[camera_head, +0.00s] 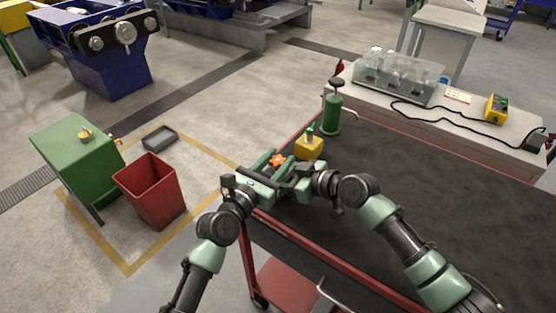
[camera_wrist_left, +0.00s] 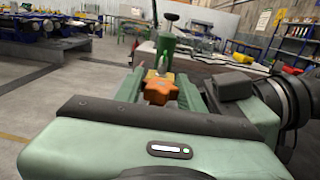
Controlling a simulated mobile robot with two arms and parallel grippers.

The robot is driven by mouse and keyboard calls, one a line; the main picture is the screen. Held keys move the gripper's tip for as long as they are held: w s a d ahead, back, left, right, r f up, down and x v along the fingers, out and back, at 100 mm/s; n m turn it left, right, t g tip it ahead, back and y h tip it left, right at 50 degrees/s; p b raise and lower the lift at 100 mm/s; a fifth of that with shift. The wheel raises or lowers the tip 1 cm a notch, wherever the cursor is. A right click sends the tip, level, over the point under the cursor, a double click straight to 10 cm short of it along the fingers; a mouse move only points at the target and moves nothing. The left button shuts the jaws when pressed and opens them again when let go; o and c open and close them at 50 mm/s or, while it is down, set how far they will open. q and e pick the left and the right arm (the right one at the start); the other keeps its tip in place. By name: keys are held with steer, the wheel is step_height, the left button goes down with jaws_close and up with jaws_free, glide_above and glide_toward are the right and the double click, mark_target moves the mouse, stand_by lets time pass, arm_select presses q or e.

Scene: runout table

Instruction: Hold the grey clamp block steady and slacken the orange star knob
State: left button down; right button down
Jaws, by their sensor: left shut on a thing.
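The orange star knob (camera_head: 277,160) shows at the near-left corner of the dark-topped table. In the left wrist view the knob (camera_wrist_left: 160,89) sits between the two green fingers of my left gripper (camera_wrist_left: 161,92). My left gripper (camera_head: 272,165) is shut on the knob, with a finger on each side. My right gripper (camera_head: 297,172) comes in from the right, close beside the left one. Its fingertips are crowded by the left gripper, so I cannot tell its opening. The grey clamp block is hidden among the grippers and I cannot make it out clearly.
A yellow block (camera_head: 309,147) with a green top stands just behind the grippers. Beyond it is a green canister (camera_head: 331,115). A clear bin of bottles (camera_head: 398,78) stands on the rear bench. The dark tabletop (camera_head: 440,180) is bare on the right. A red bin (camera_head: 150,190) stands on the floor.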

arm_select(q)
steer(key=shift+s+r+n+t+y, duration=0.1)
steer(key=shift+n+t+y, duration=0.25)
steer(key=shift+y, duration=0.25)
steer(key=c, duration=0.9)
jaws_free()
steer(key=v, duration=1.2)
